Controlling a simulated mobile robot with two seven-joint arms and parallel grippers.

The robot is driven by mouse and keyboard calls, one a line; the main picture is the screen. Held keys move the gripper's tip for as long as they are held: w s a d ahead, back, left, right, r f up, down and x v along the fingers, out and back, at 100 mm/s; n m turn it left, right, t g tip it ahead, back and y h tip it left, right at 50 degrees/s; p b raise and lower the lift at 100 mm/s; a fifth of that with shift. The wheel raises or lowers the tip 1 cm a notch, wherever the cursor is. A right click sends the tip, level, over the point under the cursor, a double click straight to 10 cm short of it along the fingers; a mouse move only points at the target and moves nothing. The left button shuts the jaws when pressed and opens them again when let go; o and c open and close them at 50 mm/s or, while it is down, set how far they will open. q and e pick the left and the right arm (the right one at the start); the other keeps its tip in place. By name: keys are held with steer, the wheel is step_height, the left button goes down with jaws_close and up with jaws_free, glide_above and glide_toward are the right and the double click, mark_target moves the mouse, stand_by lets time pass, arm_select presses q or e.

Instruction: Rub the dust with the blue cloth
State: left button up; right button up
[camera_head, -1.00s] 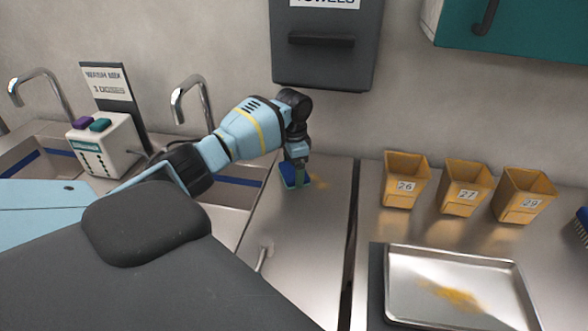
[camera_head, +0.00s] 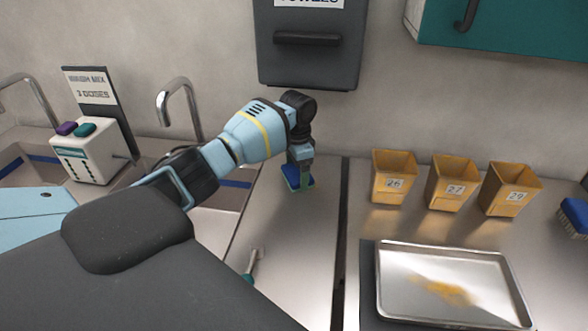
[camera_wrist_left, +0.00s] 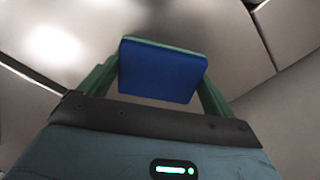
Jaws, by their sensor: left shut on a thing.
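My left gripper (camera_head: 301,174) is shut on the blue cloth (camera_head: 291,180), which looks like a flat blue pad. It is held down at the steel counter (camera_head: 290,225) below the towel dispenser; whether it touches the steel is hard to tell. In the left wrist view the blue cloth (camera_wrist_left: 160,72) sits between the two green fingers. No dust shows on the counter around the cloth; any under it is hidden. Yellow-orange dust (camera_head: 440,290) lies in the metal tray (camera_head: 400,313) at the lower right. My right gripper is not in view.
Three yellow bins, 26 (camera_head: 393,170), 27 (camera_head: 450,178) and 29 (camera_head: 507,185), stand behind the tray. A blue brush (camera_head: 575,213) is at the right edge. A green-handled tool (camera_head: 251,265) lies near my arm. The towel dispenser (camera_head: 308,60) hangs above the gripper.

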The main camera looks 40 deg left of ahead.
mark_target(322, 182)
arm_select(q)
steer(key=shift+w+d+f, duration=0.1)
steer(key=shift+w+d, duration=0.3)
steer(key=shift+d, duration=0.35)
steer(key=shift+w+d, duration=0.35)
steer(key=shift+d, duration=0.4)
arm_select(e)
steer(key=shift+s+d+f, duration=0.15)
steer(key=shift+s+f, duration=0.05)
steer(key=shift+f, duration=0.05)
arm_select(q)
steer(key=shift+w+d+b, duration=0.15)
steer(key=shift+w+d, duration=0.35)
steer(key=shift+d, duration=0.35)
steer(key=shift+w+d+b, duration=0.15)
steer(key=shift+w+d, duration=0.3)
steer(key=shift+d, duration=0.4)
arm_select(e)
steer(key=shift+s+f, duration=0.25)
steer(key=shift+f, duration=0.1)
